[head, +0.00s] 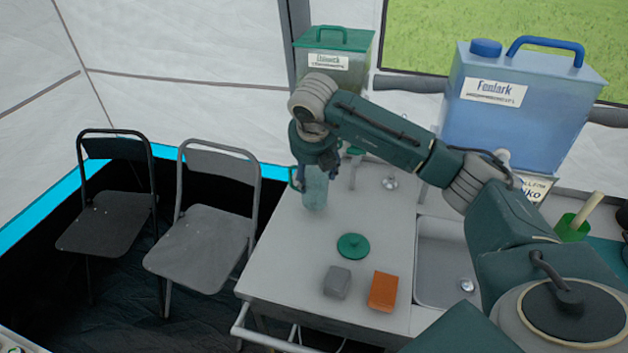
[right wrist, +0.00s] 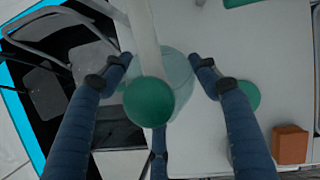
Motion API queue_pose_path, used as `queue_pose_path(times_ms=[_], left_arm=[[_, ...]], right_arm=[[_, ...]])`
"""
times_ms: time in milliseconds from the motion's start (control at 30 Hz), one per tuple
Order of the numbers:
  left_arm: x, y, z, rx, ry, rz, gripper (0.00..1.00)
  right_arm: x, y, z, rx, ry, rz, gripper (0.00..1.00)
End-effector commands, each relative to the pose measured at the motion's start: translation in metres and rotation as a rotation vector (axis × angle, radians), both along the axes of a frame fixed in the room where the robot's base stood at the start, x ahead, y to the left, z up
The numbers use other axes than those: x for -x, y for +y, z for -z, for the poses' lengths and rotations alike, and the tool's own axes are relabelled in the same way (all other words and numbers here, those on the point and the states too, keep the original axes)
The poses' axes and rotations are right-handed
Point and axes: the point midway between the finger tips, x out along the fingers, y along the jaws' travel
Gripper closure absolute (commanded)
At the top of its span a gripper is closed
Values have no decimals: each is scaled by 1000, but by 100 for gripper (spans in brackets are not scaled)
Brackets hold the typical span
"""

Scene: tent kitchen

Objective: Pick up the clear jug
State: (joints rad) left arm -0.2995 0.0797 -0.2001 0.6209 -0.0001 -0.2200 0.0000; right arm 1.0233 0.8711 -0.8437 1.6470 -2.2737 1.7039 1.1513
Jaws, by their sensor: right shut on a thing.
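The clear jug (head: 315,188) is a pale blue-green see-through vessel at the far left part of the grey table. My right gripper (head: 314,172) comes down on it from above and is shut on its upper part. In the right wrist view the jug (right wrist: 180,75) shows between the fingers of my right gripper (right wrist: 160,70), partly covered by a green round knob on a pale bar. I cannot tell whether the jug's base touches the table. My left gripper is not in view.
A green lid (head: 353,246), a grey block (head: 337,282) and an orange block (head: 382,291) lie on the table (head: 290,270). A sink (head: 445,265) is to the right. A green container (head: 335,75) and a blue one (head: 520,115) stand behind. Two folding chairs (head: 205,240) are left.

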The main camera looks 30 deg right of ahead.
Motion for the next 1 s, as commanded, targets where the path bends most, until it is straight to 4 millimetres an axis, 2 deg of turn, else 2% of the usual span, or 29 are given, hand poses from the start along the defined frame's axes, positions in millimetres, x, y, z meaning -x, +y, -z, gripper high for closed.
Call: queue_pose_path(times_ms=[700, 1000], left_arm=[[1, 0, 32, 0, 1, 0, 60], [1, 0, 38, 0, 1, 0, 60]], right_arm=[[63, 76, 3, 0, 0, -7, 92], [87, 103, 1, 0, -1, -4, 92]])
